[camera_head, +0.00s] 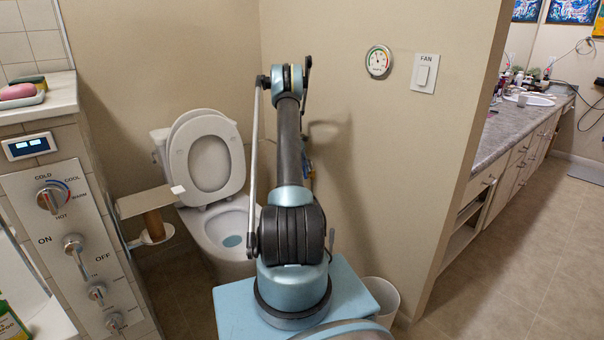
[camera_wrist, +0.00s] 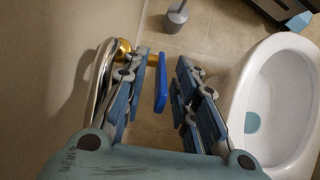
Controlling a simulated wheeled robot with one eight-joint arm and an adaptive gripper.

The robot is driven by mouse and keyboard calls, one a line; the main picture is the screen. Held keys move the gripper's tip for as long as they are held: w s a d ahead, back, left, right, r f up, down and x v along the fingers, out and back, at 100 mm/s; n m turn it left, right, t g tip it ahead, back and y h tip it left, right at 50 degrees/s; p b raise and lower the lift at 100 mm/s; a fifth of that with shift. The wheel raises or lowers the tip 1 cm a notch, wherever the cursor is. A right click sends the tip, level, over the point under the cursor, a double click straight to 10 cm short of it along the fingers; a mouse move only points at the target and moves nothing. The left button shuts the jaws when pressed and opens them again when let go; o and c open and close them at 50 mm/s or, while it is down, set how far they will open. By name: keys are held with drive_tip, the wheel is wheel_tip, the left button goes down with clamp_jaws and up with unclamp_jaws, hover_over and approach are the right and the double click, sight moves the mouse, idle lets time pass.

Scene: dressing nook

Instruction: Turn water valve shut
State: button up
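A flat blue lever handle (camera_wrist: 161,85), which looks like the water valve's handle, shows in the wrist view beside a brass fitting (camera_wrist: 123,47) near the wall. My gripper (camera_wrist: 163,60) is open, with one finger pair on each side of the blue handle. A gap shows between the handle and the fingers on both sides; I cannot tell the depth exactly. In the head view, my arm hides most of the gripper and valve, and only small blue and yellow bits (camera_head: 310,168) show past it.
The toilet (camera_head: 222,215) stands left of my arm with its lid up; its bowl (camera_wrist: 275,105) is close right of my fingers in the wrist view. A curved metal pipe (camera_wrist: 103,85) runs at the left. A shower panel (camera_head: 75,235) with knobs is at the far left. A bin (camera_head: 383,295) stands right.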

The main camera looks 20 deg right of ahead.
drive_tip(key=v, duration=1)
drive_tip(key=shift+w+r, duration=0.25)
drive_tip(key=shift+r, duration=0.1)
drive_tip(key=shift+a, duration=0.1)
